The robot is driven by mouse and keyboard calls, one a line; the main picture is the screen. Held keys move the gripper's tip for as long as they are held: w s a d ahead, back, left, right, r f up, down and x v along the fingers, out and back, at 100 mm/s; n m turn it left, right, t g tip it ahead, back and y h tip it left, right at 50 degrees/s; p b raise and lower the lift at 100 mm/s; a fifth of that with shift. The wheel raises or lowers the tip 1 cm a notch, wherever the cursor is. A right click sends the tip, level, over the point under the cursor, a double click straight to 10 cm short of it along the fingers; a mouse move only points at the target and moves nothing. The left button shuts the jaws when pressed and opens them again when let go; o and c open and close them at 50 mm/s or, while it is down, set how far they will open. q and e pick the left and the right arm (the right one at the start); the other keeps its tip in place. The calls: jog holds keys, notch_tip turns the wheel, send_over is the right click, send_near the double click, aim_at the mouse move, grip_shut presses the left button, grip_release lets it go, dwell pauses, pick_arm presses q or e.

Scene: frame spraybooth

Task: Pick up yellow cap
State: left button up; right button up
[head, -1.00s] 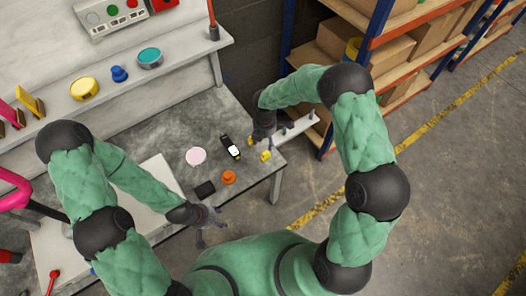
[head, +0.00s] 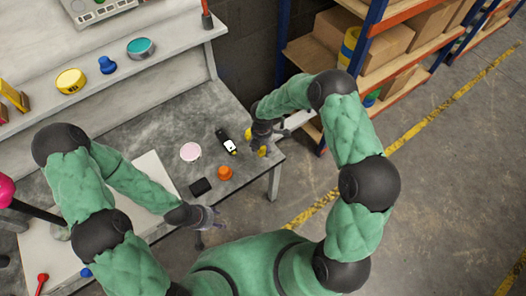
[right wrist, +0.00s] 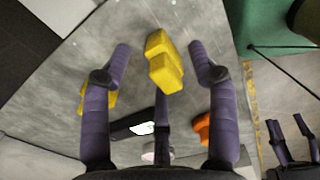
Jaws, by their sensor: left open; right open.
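The yellow cap (right wrist: 164,62) is a small, chunky, stepped yellow piece on the grey table. In the right wrist view it lies between the spread fingers of my right gripper (right wrist: 160,65), which is open and not visibly touching it. In the head view the yellow cap (head: 262,151) is near the table's right corner, partly hidden by my right gripper (head: 262,142). A second yellow piece (right wrist: 102,98) is partly behind the left finger in the wrist view. My left gripper (head: 204,222) is open and empty by the table's front edge.
Close by on the table are an orange knob (head: 225,172), a black device with a white face (head: 227,142), a pink-white disc (head: 190,152) and a black block (head: 201,187). A yellow tin (head: 71,80) stands on the ledge. Shelving (head: 372,45) stands behind the right arm.

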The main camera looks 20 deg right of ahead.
jog(key=c, duration=0.9)
jog(key=shift+r, duration=0.1)
